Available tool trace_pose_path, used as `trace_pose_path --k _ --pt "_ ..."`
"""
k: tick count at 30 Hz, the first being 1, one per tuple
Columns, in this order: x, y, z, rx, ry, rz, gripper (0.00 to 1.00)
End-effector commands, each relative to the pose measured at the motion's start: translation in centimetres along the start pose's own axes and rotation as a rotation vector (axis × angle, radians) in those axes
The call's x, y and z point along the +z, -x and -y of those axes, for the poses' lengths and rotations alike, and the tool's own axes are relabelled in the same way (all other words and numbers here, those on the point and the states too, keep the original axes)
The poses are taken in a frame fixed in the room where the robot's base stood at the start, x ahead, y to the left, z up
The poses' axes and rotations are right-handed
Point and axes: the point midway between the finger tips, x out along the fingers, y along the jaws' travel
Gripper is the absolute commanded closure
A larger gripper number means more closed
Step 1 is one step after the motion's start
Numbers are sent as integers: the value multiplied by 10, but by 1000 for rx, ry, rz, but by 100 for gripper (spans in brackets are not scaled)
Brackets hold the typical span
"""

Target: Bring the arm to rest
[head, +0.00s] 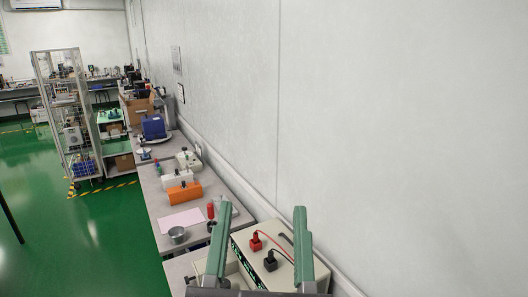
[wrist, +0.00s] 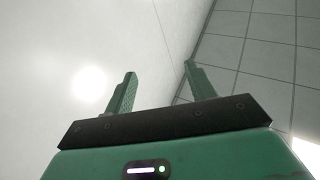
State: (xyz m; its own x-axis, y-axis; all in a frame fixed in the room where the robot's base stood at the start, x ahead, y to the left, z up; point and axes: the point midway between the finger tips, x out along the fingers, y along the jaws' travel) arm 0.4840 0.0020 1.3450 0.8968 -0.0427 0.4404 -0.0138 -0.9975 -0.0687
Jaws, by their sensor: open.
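My gripper (head: 262,208) shows at the bottom of the head view, its two green fingers pointing up and spread apart with nothing held between them. In the wrist view, my gripper (wrist: 160,69) also shows with its fingers apart and empty. Beyond them are only a pale wall or ceiling surface and a tiled surface. In the head view, a beige tester box (head: 312,262) with a red plug (head: 256,243) and a black plug (head: 270,262) appears behind and between the fingers. The gap between gripper and box cannot be judged.
A long grey bench (head: 158,212) runs along the white wall (head: 400,120). It bears an orange device (head: 184,193), a metal cup (head: 177,235), a pink sheet (head: 181,220) and a blue device (head: 153,128). A caged shelf (head: 68,115) stands farther left. Green floor (head: 80,245) is mostly clear.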

Motion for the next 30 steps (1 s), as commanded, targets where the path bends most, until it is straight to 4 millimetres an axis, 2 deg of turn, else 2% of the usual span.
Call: trace_pose_path --k 1,2,3,18,21,24,30 --pt "-47 12 -4 -23 32 -107 44" --pt "-72 23 -4 -39 57 -175 44" --pt "-109 -1 1 -43 54 -164 44" --pt "-343 -120 24 -54 37 -147 44" --pt "-375 -136 27 -56 34 -146 44" --pt "-395 -146 29 -57 33 -145 44" --pt "-401 -149 30 -58 32 -144 44"
